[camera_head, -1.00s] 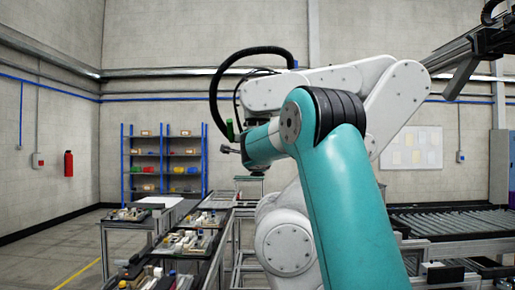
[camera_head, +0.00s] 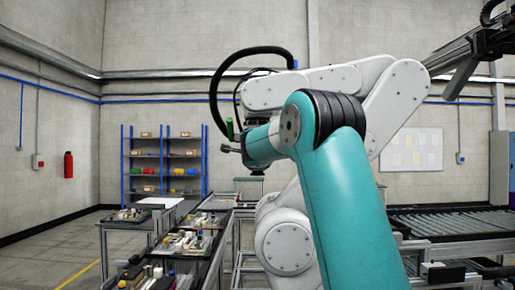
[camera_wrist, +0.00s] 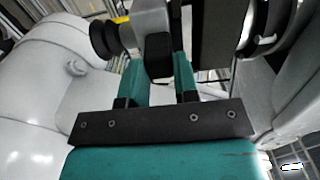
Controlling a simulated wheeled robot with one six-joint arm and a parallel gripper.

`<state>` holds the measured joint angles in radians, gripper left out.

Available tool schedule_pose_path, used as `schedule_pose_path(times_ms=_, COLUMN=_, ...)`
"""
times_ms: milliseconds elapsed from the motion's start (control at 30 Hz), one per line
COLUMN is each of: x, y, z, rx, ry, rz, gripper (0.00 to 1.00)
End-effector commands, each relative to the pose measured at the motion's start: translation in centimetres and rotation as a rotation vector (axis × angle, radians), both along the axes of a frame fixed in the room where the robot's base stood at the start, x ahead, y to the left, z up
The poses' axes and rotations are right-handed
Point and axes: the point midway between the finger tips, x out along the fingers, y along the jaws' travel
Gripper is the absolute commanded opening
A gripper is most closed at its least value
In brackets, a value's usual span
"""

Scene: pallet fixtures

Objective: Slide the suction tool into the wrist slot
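My teal wrist (camera_head: 262,146) is at the middle of the head view, left of my large teal arm link, with a dark piece under it. No gripper fingers can be made out there. In the wrist view, a dark plate with several screws (camera_wrist: 160,122) crosses a teal body, and two upright teal pieces (camera_wrist: 185,72) stand behind it with a gap between them. A grey cylindrical part with a black end (camera_wrist: 155,40) is at that gap, touching or in front, I cannot tell. A black round part (camera_wrist: 104,38) is to its left. I cannot identify the suction tool or the wrist slot with certainty.
Tables with pallets of small parts (camera_head: 187,242) stand at the lower left. A blue shelf with bins (camera_head: 163,165) is against the back wall. A roller conveyor (camera_head: 450,222) is at the right. Open floor (camera_head: 45,250) lies at the far left.

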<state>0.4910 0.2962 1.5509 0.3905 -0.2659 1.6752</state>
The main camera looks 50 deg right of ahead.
Motion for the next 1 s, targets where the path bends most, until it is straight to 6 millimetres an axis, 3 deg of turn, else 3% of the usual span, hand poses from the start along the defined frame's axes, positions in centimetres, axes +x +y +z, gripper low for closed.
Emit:
schedule_pose_path(times_ms=33, x=0.0, y=0.0, z=0.1, rx=-0.002, ry=-0.003, rz=0.0, gripper=0.39)
schedule_pose_path(times_ms=100, x=0.0, y=0.0, z=0.1, rx=-0.001, ry=-0.002, rz=0.0, gripper=0.55)
schedule_pose_path(times_ms=133, x=0.0, y=0.0, z=0.1, rx=-0.002, ry=-0.001, rz=0.0, gripper=0.57)
schedule_pose_path(times_ms=533, x=-0.7, y=0.9, z=-0.3, rx=0.0, ry=0.0, rz=0.001, gripper=0.57)
schedule_pose_path(times_ms=1000, x=-7.9, y=9.5, z=-0.6, rx=-0.002, ry=-0.004, rz=0.005, gripper=0.57)
